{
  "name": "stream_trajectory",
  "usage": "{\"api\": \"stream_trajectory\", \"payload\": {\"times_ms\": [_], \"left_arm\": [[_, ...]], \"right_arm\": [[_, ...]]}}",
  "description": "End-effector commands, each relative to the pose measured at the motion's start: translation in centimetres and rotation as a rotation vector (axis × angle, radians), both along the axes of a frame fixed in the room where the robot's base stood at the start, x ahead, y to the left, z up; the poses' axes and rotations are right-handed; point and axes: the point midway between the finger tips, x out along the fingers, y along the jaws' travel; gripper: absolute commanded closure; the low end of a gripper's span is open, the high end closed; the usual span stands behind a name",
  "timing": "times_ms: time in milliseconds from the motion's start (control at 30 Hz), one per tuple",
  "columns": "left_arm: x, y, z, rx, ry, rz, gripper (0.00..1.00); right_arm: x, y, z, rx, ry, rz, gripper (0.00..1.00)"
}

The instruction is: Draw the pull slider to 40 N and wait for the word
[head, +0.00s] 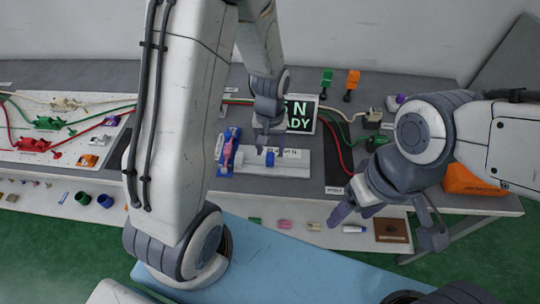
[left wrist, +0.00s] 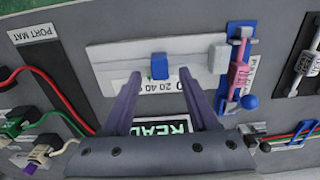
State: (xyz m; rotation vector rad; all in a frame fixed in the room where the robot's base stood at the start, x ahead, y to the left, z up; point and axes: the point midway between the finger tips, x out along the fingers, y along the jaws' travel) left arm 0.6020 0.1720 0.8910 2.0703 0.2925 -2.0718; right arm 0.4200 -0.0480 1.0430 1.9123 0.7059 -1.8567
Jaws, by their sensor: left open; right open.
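The pull slider is a pale plate (head: 296,162) with a blue block (head: 270,158) on it. In the left wrist view, the plate (left wrist: 108,66) carries a printed scale showing 20 and 40, and the blue block (left wrist: 159,62) stands near those numbers. My left gripper (head: 269,147) is open; in the left wrist view its fingertips (left wrist: 159,74) are spread on either side of the block, with gaps showing. A dark display (head: 304,125) behind shows an N and READY in green, its left part hidden by my arm. My right gripper (head: 386,226) is open and empty, right of the plate.
A pink and blue fixture (head: 228,150) stands just left of the plate. A white board (head: 60,130) with coloured cables is at the left. An orange box (head: 472,180) is at the right. Small items lie on the lower shelf (head: 270,213) in front.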

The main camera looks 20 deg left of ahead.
Motion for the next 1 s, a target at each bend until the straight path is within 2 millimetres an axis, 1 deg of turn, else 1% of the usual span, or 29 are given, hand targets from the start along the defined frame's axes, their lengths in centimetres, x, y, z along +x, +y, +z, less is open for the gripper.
{"api": "stream_trajectory", "payload": {"times_ms": [33,100,233,400,600,633,667,700,767,800,933,1000], "left_arm": [[-0.1,0.0,-1.0,0.001,0.005,0.000,0.40],[-0.1,0.0,-2.0,0.000,0.004,0.000,0.40],[-0.1,0.0,-3.4,-0.001,0.002,0.000,0.40],[0.0,0.0,-4.0,-0.001,0.000,-0.001,0.40],[0.0,0.0,-3.9,-0.001,-0.001,-0.001,0.40],[0.0,0.0,-3.9,-0.001,-0.001,-0.001,0.48],[0.0,0.0,-3.9,-0.001,-0.001,-0.001,0.59],[0.0,0.0,-3.9,-0.001,-0.001,-0.001,0.74],[0.0,0.0,-3.9,-0.001,-0.001,-0.001,0.97],[0.0,0.0,-3.9,-0.001,-0.001,-0.001,1.00],[0.0,-0.2,-3.9,-0.001,-0.001,-0.002,1.00],[0.2,-0.8,-3.8,0.000,0.000,-0.004,1.00]], "right_arm": [[0.0,0.0,0.0,0.000,0.000,0.000,0.30],[0.0,0.0,-0.1,0.000,0.000,0.000,0.30],[0.0,0.0,-0.1,0.000,0.000,0.000,0.30],[0.0,0.0,-0.1,0.000,0.000,0.000,0.30],[0.0,0.0,-0.1,0.000,0.000,0.000,0.30],[0.0,0.0,-0.1,0.000,0.000,0.000,0.30],[0.0,0.0,-0.1,0.000,0.000,0.000,0.30],[0.0,0.0,-0.1,0.000,0.000,0.000,0.30],[0.0,0.0,-0.1,0.000,0.000,0.000,0.30],[0.0,0.0,-0.1,0.000,0.000,0.000,0.30],[0.0,0.0,0.0,0.000,0.000,0.000,0.30],[0.0,0.0,0.1,0.000,0.000,0.000,0.30]]}}
